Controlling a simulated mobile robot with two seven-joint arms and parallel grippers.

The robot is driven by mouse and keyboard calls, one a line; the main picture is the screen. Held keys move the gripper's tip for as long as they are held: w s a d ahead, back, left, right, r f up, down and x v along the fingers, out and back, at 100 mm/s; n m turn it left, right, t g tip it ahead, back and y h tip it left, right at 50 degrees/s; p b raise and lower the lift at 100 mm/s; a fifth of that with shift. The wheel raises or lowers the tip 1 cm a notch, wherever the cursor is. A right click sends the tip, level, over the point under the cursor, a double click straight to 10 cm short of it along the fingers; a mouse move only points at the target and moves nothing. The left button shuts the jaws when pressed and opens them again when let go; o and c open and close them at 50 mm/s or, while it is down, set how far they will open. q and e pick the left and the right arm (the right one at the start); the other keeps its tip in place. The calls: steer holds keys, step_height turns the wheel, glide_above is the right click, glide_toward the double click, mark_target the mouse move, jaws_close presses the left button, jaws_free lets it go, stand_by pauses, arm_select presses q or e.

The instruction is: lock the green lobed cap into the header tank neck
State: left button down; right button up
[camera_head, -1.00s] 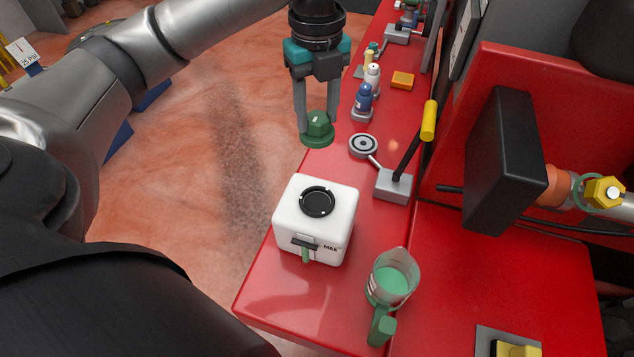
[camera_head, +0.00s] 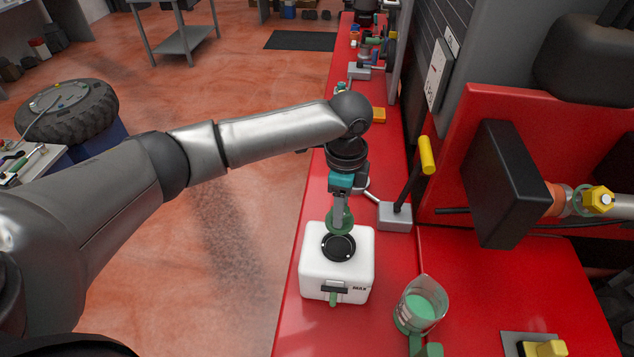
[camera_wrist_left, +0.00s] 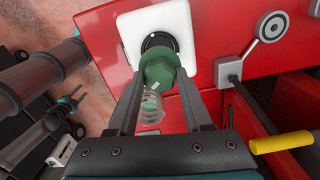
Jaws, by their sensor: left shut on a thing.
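The white header tank (camera_head: 337,277) stands on the red surface, with a round black neck (camera_head: 338,248) in its top. My left gripper (camera_head: 341,215) is shut on the green lobed cap (camera_head: 343,225) and holds it just above the far side of the neck. In the left wrist view my left gripper's fingers (camera_wrist_left: 155,98) flank the cap (camera_wrist_left: 160,72), which covers part of the neck (camera_wrist_left: 158,40) on the tank (camera_wrist_left: 183,28). The cap looks apart from the neck. My right gripper is not in view.
A clear jug of green liquid (camera_head: 424,303) stands right of the tank. A lever with a yellow grip (camera_head: 427,155) rises from a grey block (camera_head: 396,216) behind. A black panel (camera_head: 506,183) stands at right. An orange block (camera_head: 378,114) lies farther back.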

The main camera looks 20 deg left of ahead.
arm_select(q)
steer(key=shift+f, duration=0.25)
steer(key=shift+d+f, duration=0.1)
steer(key=shift+d, duration=0.15)
steer(key=shift+p, duration=0.35)
steer(key=shift+a, duration=0.1)
step_height(320, 180, down, 4)
steer(key=shift+r+b, duration=0.15)
steer(key=shift+b, duration=0.45)
steer(key=shift+f+b, duration=0.4)
steer(key=shift+f, duration=0.75)
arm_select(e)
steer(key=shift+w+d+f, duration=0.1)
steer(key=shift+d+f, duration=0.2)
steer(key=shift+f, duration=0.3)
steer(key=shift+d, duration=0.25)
